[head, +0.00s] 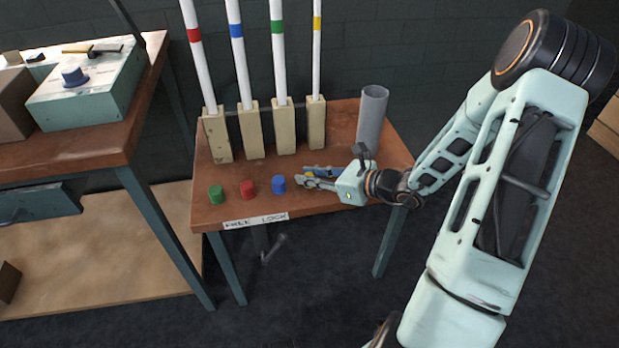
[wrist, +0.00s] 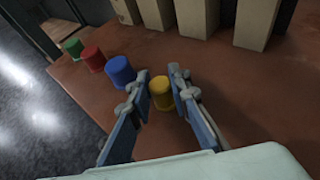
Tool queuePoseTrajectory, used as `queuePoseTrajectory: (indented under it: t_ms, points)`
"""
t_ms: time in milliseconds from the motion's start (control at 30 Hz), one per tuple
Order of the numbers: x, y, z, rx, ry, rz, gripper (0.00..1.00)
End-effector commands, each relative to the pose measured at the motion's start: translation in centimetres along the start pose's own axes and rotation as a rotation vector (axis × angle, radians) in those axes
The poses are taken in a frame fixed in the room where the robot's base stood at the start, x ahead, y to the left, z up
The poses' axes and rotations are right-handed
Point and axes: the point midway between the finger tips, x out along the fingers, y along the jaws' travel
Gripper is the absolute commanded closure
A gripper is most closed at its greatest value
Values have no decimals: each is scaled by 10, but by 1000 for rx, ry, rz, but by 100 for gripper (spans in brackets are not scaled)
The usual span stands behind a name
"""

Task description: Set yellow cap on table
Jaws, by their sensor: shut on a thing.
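The yellow cap (wrist: 161,94) sits between the two fingers of my gripper (wrist: 159,78) in the wrist view. My gripper is shut on it, low over the brown table (wrist: 225,72). Whether the cap's underside touches the table top cannot be told. In the head view my gripper (head: 306,176) reaches in from the right at the table's front half, and its fingers hide most or all of the yellow cap. The blue cap (head: 279,182) stands just left of my gripper on the table (head: 345,122).
A red cap (head: 248,188) and a green cap (head: 216,194) stand further left in the row. Behind are several beige blocks (head: 316,125) holding white tubes with coloured bands. A grey cylinder (head: 372,116) stands at the back right. A "FREE LOCK" label (head: 255,221) marks the front edge.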

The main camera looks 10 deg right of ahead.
Motion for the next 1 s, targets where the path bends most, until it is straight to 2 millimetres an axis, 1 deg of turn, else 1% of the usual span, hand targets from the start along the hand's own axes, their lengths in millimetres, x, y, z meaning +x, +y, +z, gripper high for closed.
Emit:
queuePoseTrajectory:
  t_ms: [167,300,333,467,733,833,933,1000]
  points:
    - [-1,0,1,-1,0,-1,92]
    - [1,0,-3,-1,0,0,92]
    - [1,0,-2,-1,-1,0,79]
    - [0,0,-1,-1,0,0,65]
    - [0,0,-1,-1,0,0,65]
    - [-2,0,4,-1,-1,0,65]
    - [-16,-1,4,0,0,-4,65]
    - [-31,-2,4,0,2,-5,65]
